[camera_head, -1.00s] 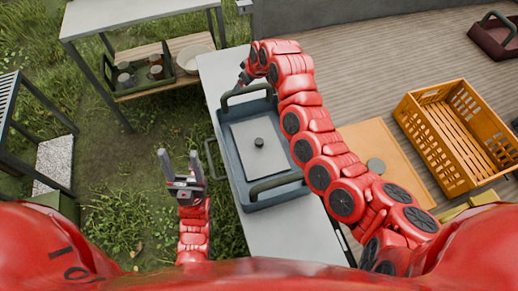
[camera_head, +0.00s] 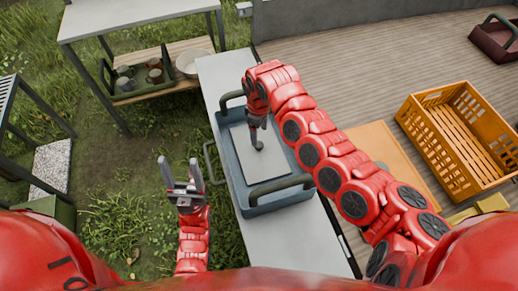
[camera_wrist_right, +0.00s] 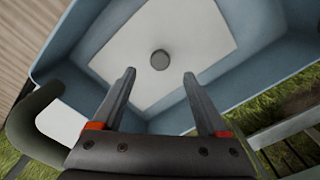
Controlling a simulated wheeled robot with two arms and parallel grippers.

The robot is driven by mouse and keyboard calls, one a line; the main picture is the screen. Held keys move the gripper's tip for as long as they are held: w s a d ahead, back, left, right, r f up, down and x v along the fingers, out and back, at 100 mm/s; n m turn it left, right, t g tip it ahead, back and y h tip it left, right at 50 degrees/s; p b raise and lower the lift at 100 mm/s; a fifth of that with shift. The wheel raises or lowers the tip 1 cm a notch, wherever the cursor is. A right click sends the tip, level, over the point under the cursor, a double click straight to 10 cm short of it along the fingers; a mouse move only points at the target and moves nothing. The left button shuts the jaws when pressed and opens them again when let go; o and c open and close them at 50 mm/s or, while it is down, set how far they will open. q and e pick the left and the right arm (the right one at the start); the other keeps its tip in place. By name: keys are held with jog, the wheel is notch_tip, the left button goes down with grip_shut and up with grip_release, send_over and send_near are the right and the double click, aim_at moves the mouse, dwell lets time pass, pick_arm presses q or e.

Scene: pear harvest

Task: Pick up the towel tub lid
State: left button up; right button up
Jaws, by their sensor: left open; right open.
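The towel tub (camera_head: 229,165) is a blue-grey tub with dark handles on a narrow light table. Its lid is a whitish panel (camera_head: 276,162) inside the tub's rim, with a small dark round knob. In the right wrist view the lid (camera_wrist_right: 195,40) and the knob (camera_wrist_right: 159,60) show between and beyond the fingertips. My right gripper (camera_wrist_right: 160,76) is open and empty above the tub, apart from the knob. In the head view it covers part of the lid. My left gripper (camera_head: 181,168) is open and empty, left of the tub, over grass.
An orange crate (camera_head: 455,135) and a tan board (camera_head: 372,150) lie to the right on the wooden deck. A metal table with a lower shelf (camera_head: 165,86) stands at the upper left. A tub handle (camera_wrist_right: 35,125) is close to my right gripper.

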aim_at(259, 144)
jog(key=shift+f+p, duration=0.35)
jog(key=shift+f, duration=2.8)
grip_shut()
